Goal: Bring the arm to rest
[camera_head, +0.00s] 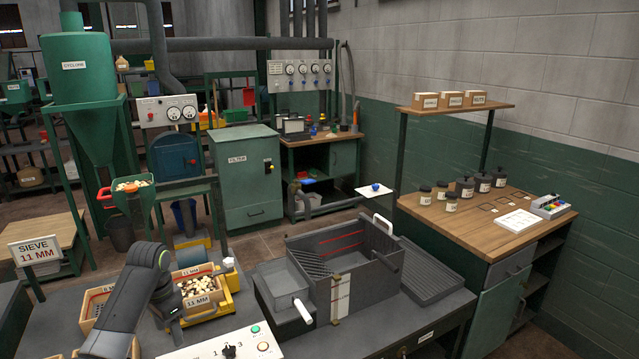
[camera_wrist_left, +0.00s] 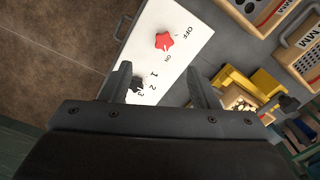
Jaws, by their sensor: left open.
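My left arm comes in from the lower left in the camera_head view, bends at a raised elbow, and reaches down to the left gripper (camera_head: 172,328) beside the yellow sieve shaker. In the left wrist view the gripper (camera_wrist_left: 160,88) has its two fingers wide apart with nothing between them. A white control panel (camera_wrist_left: 185,30) lies beyond the fingers, with a red star-shaped knob (camera_wrist_left: 165,41) by the ON and OFF marks. A black knob (camera_wrist_left: 137,84) by the numbers shows near the left finger. My right gripper is not in view.
The yellow shaker (camera_head: 232,300) holds a wooden sieve box (camera_head: 201,299) with pale and dark pieces. A white panel (camera_head: 205,350) with buttons stands at the front edge. A grey bin unit (camera_head: 335,270) is to the right. The wooden counter (camera_head: 480,225) carries several jars.

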